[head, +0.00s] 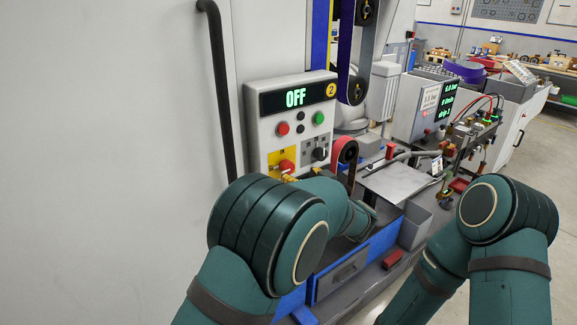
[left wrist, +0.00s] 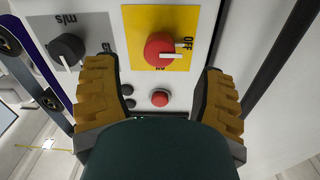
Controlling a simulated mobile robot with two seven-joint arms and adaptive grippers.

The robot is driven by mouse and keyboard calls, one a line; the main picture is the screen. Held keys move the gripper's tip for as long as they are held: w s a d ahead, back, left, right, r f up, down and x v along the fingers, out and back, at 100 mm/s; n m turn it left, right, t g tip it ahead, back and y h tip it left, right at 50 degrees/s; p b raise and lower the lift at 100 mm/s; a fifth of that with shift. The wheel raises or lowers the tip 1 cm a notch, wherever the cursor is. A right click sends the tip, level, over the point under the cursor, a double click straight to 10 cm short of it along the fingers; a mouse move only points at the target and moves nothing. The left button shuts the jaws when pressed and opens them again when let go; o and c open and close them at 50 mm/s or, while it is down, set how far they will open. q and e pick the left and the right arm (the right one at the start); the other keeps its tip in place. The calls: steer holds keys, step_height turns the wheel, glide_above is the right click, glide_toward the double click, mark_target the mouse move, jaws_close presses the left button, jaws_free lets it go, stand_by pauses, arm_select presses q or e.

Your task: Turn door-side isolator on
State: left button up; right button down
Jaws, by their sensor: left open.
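A red rotary isolator (head: 287,167) sits on a yellow plate at the lower left of the grey control box (head: 258,130), on the side nearest the black door handle. In the left wrist view the red knob (left wrist: 160,50) has its white pointer towards the OFF label, with the ON label below. The box's display (head: 296,97) reads OFF. My left gripper (head: 302,176) is just in front of the box's lower edge, partly hidden by my arm. In the wrist view its yellow-padded fingers (left wrist: 159,80) are wide apart and empty, short of the knob. My right gripper is out of view.
A black knob on a grey plate (head: 320,153) is beside the isolator. Red (head: 283,128), green (head: 319,118) and black buttons sit above. A long black handle (head: 217,80) runs down the pale panel at left. A red roller (head: 346,151) stands right of the box.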

mark_target(290, 169)
arm_select(q)
steer(key=shift+p+x, duration=0.35)
steer(key=shift+x, duration=2.4)
steer(key=shift+c, duration=0.2)
jaws_close()
